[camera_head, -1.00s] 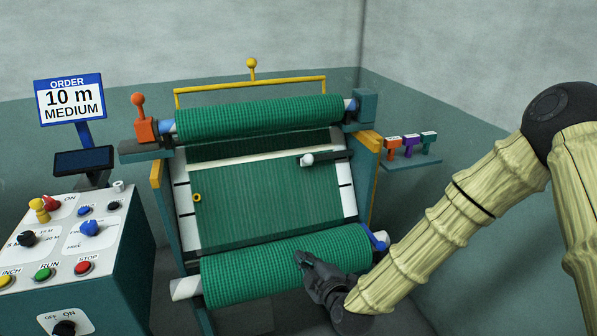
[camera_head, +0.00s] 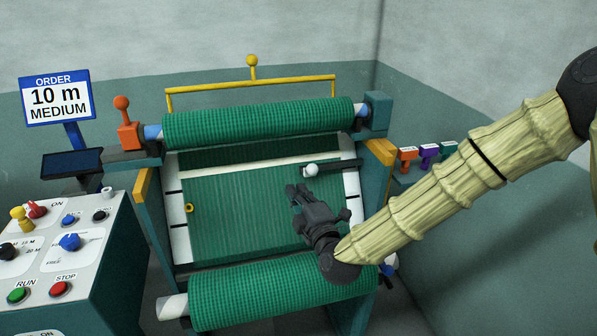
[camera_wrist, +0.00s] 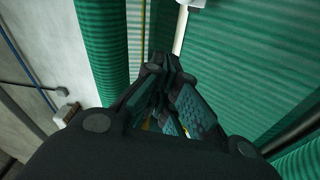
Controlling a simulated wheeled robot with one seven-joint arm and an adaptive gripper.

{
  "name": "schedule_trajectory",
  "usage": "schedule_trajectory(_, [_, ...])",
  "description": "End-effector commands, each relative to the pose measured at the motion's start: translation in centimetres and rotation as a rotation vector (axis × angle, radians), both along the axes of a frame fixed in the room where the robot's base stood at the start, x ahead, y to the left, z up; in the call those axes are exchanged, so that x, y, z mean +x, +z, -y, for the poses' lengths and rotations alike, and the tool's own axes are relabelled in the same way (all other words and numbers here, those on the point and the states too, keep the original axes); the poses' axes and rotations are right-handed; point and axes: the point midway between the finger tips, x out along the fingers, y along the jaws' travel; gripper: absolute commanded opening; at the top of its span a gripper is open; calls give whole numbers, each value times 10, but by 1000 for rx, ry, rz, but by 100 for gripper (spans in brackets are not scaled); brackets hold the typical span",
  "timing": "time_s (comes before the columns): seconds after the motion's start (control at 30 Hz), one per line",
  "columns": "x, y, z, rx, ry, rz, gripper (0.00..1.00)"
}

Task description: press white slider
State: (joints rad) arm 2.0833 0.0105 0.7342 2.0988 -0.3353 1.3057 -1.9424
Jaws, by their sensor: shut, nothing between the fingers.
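The white slider (camera_head: 311,170) is a small white round knob on a dark rail at the upper right of the netting panel. My gripper (camera_head: 296,191) is in front of the panel, just below and left of the knob in the head view. Its fingers look closed together and hold nothing. A small gap shows between the fingertips and the knob in that view; I cannot tell the depth. In the wrist view the closed fingers (camera_wrist: 170,65) point towards the green netting, and a white piece (camera_wrist: 192,3) at the top edge may be the slider.
Green net rolls lie above (camera_head: 260,122) and below (camera_head: 270,292) the panel. A yellow bar (camera_head: 250,91) spans the top. A control box (camera_head: 90,250) with buttons stands at the left, under an order sign (camera_head: 56,98).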

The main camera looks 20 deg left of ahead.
Motion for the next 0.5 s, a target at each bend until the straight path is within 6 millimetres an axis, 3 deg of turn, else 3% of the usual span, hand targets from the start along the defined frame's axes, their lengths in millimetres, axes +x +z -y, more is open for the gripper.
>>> schedule_trajectory(0.17, [8, -2, -4, 1, -1, -4, 0])
schedule_trajectory(0.5, [40, 3, -36, 1, 0, -6, 0])
